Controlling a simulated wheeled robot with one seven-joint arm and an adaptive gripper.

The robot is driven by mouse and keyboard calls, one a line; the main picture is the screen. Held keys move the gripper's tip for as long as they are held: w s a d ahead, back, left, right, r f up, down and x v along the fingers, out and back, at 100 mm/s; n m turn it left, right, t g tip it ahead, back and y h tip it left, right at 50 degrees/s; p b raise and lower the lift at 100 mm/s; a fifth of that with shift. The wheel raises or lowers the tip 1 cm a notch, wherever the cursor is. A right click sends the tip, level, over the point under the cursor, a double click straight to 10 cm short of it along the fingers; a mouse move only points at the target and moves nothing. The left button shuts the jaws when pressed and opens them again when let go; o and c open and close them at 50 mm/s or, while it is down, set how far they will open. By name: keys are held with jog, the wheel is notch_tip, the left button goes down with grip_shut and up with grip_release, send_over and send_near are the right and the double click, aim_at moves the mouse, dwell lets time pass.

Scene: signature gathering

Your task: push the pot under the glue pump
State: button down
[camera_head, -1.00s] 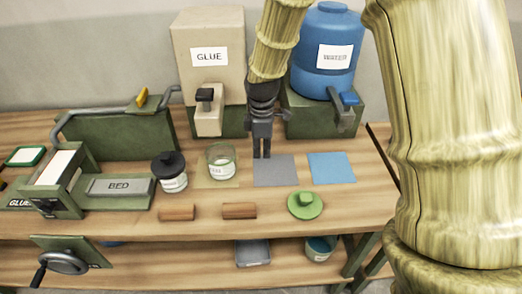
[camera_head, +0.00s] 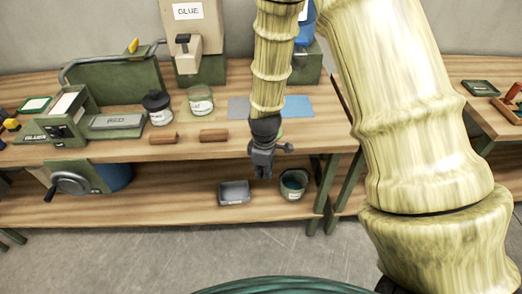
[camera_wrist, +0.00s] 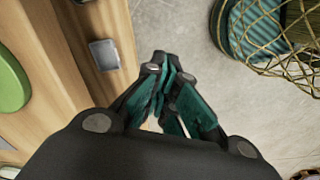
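The pot (camera_head: 200,101), a clear jar with a white label, stands upright on the bench in the head view, on a pale square. The glue pump (camera_head: 188,12) is a cream box marked GLUE on a green stand behind it. Its spout (camera_head: 187,58) has a dark knob and hangs behind and slightly left of the pot. My gripper (camera_head: 262,174) is in front of the bench's front edge, below the top, to the right of the pot and apart from it. In the wrist view its teal fingers (camera_wrist: 172,72) are close together with nothing seen between them.
A black-lidded jar (camera_head: 158,107) stands left of the pot. Two brown blocks (camera_head: 214,135) lie in front. A grey tray (camera_head: 234,193) and a teal-filled pail (camera_head: 293,184) are on the lower shelf. A green lid (camera_wrist: 10,80) lies on the bench.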

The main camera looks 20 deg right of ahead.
jog(key=s+f+m, duration=0.3)
jog(key=s+f, duration=0.3)
jog(key=s, duration=0.3)
jog(key=s+a+f+m, duration=0.1)
jog(key=s+f+m, duration=0.2)
jog(key=s+f, duration=0.4)
jog(key=s+a+f+m, duration=0.1)
jog(key=s+f+m, duration=0.3)
jog(key=s+f, duration=0.3)
jog(key=s, duration=0.5)
jog(key=shift+s, duration=0.3)
